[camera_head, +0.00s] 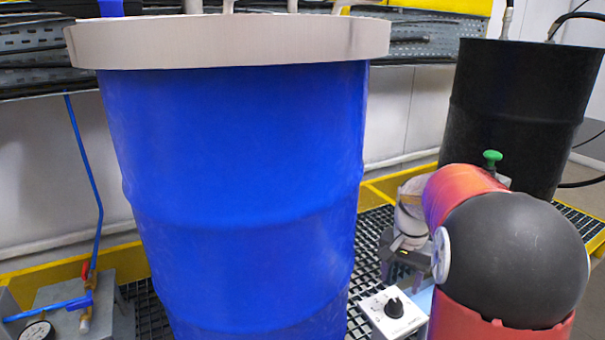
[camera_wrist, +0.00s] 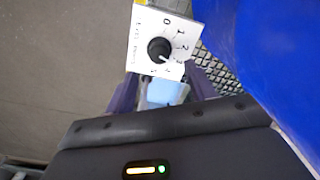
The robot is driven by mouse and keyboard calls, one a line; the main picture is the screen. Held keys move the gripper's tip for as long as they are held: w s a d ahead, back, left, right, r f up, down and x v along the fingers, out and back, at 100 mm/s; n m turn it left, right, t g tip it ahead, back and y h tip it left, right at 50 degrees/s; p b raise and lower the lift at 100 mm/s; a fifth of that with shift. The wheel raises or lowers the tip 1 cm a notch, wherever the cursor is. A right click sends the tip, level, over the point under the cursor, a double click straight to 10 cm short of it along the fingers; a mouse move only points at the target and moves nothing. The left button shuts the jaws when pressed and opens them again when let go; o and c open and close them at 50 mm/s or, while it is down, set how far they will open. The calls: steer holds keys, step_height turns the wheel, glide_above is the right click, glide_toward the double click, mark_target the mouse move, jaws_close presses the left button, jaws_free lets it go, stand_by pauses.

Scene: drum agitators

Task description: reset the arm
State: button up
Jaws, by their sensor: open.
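My gripper (camera_wrist: 160,95) shows in the wrist view with its two dark fingers apart and nothing between them but a light blue surface beyond. A white control box (camera_wrist: 146,35) with a black knob (camera_wrist: 159,49) and printed numbers lies just past the fingertips. In the head view my arm is folded at the right, and my gripper (camera_head: 405,268) hangs near the control box (camera_head: 392,313), partly hidden by my own arm. The knob (camera_head: 394,307) shows clear of the fingers there.
A large blue drum (camera_head: 240,170) with a pale lid (camera_head: 230,40) fills the middle, close to my gripper. A black drum (camera_head: 520,110) stands at the back right. A green knob (camera_head: 492,156) shows behind my arm. A gauge (camera_head: 38,331) and blue pipe (camera_head: 85,165) are at the left.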

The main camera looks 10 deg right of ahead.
steer(key=s+a+r+n+t, duration=0.2)
steer(key=s+a, duration=0.4)
steer(key=s, duration=0.4)
steer(key=s+a+r+n+t, duration=0.3)
steer(key=s+a+r+n, duration=0.2)
steer(key=s, duration=0.4)
steer(key=shift+s+a+n, duration=0.4)
steer(key=shift+a+n, duration=0.3)
steer(key=shift+a, duration=0.4)
steer(key=shift+d+r, duration=0.1)
steer(key=shift+d, duration=0.05)
